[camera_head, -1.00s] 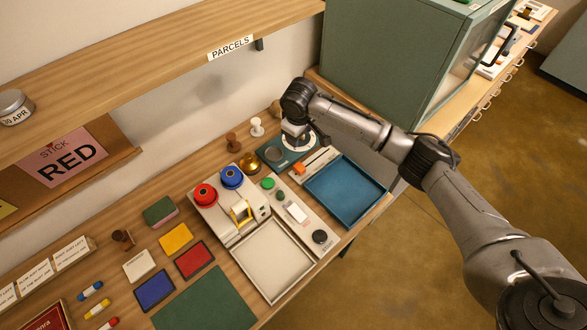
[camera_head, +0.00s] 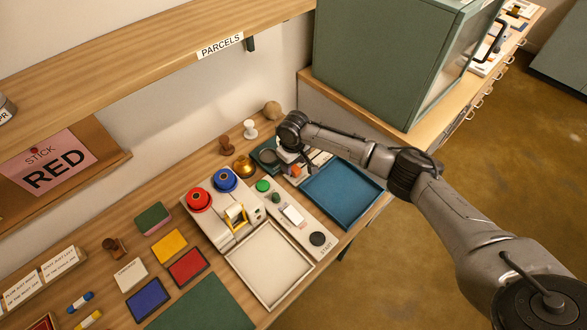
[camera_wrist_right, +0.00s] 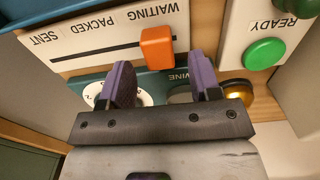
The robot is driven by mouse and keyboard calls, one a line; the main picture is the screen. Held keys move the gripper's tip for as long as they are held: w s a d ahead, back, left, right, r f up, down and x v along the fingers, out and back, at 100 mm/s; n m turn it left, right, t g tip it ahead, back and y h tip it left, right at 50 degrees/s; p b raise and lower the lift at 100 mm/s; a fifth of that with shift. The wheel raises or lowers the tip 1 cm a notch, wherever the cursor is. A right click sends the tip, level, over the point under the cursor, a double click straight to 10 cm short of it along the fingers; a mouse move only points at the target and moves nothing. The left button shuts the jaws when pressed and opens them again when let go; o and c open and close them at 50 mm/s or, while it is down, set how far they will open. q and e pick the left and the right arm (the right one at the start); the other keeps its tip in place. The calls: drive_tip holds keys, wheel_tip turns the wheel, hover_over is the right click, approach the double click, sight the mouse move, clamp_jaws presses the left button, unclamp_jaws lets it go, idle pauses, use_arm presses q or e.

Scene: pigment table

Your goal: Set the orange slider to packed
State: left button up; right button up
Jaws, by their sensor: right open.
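The orange slider (camera_wrist_right: 157,48) is an upright block on a white panel (camera_wrist_right: 85,50) with a dark slot. It stands at the WAITING end of the slot; the PACKED label is at mid-slot and SENT at the far end. In the head view the slider (camera_head: 295,171) shows small beside the blue tray. My right gripper (camera_wrist_right: 163,78) is open, its two purple fingers apart and pointing toward the slider, which appears just ahead of the gap between them. Whether they touch it I cannot tell. In the head view the right gripper (camera_head: 290,158) hides part of the panel. My left gripper is out of view.
A blue tray (camera_head: 345,190) lies right of the panel. A READY panel with a green button (camera_wrist_right: 264,53) sits beside the slider. A brass bell (camera_head: 244,167) and stamps stand behind. A green cabinet (camera_head: 380,60) stands at the back right.

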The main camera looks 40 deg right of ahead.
drive_tip(key=shift+f, duration=1.35)
clamp_jaws()
